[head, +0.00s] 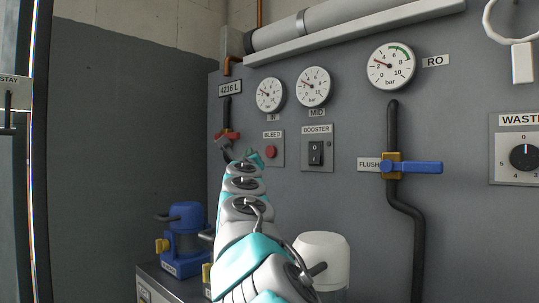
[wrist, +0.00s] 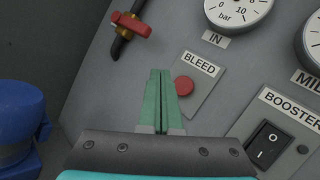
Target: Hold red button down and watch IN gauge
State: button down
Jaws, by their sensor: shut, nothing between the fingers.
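The red button (head: 271,152) sits on a small plate labelled BLEED on the grey panel; it also shows in the wrist view (wrist: 184,85). My gripper (wrist: 160,72) is shut and empty, its green fingers together just left of the button in the wrist view. The gripper shows small in the head view (head: 254,156). The IN gauge (head: 270,95) is above the button, its needle pointing to the upper left. In the wrist view the IN gauge (wrist: 238,11) is cut off at the top.
A red-handled valve (head: 228,136) is left of the button. The BOOSTER switch (head: 316,153) is to its right, then a blue FLUSH lever (head: 411,167). MID (head: 313,87) and RO (head: 391,66) gauges are to the right. A blue pump (head: 186,240) stands lower left.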

aim_at(267, 151)
jog(key=shift+w+d+p, duration=0.45)
jog(key=shift+w+d, duration=1.45)
jog(key=shift+w, duration=0.05)
jog(key=shift+w+d, duration=0.1)
jog(key=shift+d, duration=0.05)
dwell(0.5)
jog(key=shift+w+d+p, duration=0.2)
jog(key=shift+p, duration=0.1)
jog(key=shift+w+d, duration=0.4)
jog(key=shift+d, duration=0.05)
dwell(2.8)
jog(key=shift+s+a, duration=0.1)
dwell(0.8)
jog(key=shift+s+a, duration=0.6)
jog(key=shift+a, duration=0.05)
